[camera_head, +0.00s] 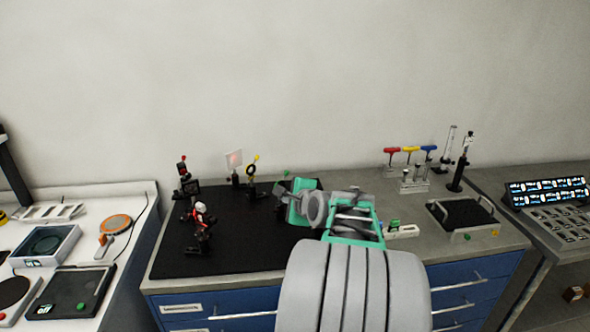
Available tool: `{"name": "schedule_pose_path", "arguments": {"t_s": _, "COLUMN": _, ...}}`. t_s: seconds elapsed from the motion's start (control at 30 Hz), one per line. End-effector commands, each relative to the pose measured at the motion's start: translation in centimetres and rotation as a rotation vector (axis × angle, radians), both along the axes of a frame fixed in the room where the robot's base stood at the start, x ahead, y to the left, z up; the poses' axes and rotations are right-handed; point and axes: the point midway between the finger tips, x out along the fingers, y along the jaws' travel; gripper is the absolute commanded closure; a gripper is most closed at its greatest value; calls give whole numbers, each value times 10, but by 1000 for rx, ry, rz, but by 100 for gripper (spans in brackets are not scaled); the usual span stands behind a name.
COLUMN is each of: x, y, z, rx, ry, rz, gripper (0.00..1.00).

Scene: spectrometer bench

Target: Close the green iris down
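A small green tip (286,173) shows just above and behind my gripper at the back right of the black breadboard (228,240). It looks like part of the green iris; the rest of that mount is hidden behind my gripper. My gripper (280,190) is over the right part of the breadboard, pointing left and away, very close to the green tip in the picture. I cannot tell whether they touch. Its fingers are small and dark, and I cannot see whether they are open or shut.
A yellow-marked ring mount (252,170), a white screen (234,160) and a red-tipped mount (183,168) stand along the back of the board. A red-and-white-topped mount (201,218) stands at front left. Coloured hex keys (410,150) and a tray (462,214) are to the right.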

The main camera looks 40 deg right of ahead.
Motion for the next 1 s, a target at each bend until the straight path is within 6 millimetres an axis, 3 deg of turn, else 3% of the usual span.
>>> {"name": "schedule_pose_path", "arguments": {"t_s": 0.03, "x": -9, "y": -29, "z": 11, "rx": 73, "ry": -72, "rz": -83, "gripper": 100}}
{"name": "schedule_pose_path", "arguments": {"t_s": 0.13, "x": -17, "y": -56, "z": 22, "rx": 162, "ry": -173, "rz": -168, "gripper": 100}}
{"name": "schedule_pose_path", "arguments": {"t_s": 0.5, "x": -16, "y": -60, "z": 23, "rx": 182, "ry": -192, "rz": -182, "gripper": 100}}
{"name": "schedule_pose_path", "arguments": {"t_s": 0.67, "x": 1, "y": -66, "z": 17, "rx": 184, "ry": -189, "rz": -181, "gripper": 100}}
{"name": "schedule_pose_path", "arguments": {"t_s": 1.0, "x": 58, "y": -90, "z": -4, "rx": 181, "ry": -190, "rz": -181, "gripper": 100}}
